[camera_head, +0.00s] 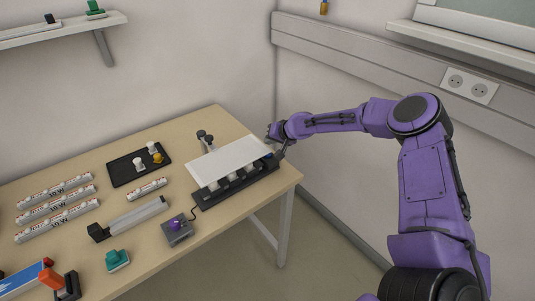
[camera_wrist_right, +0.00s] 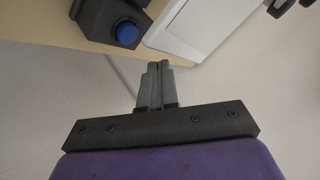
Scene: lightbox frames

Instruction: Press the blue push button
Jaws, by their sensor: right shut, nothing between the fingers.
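The blue push button (camera_wrist_right: 126,32) is a round blue cap on a dark housing (camera_wrist_right: 98,20), at the top left of the right wrist view. In the head view, it is hard to make out near the gripper at the far right end of the black base (camera_head: 238,184). My right gripper (camera_wrist_right: 157,66) is shut and empty, with its fingertips apart from the button, below and to the right of it in the wrist view. In the head view, the right gripper (camera_head: 283,153) is at the table's right edge. My left gripper is not in view.
A white panel (camera_head: 228,158) lies tilted on the black base; its edge (camera_wrist_right: 190,25) is close to the fingertips. A grey box with a purple knob (camera_head: 176,230), a black tray (camera_head: 122,175) and several white tubes (camera_head: 57,204) lie on the wooden table (camera_head: 215,120).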

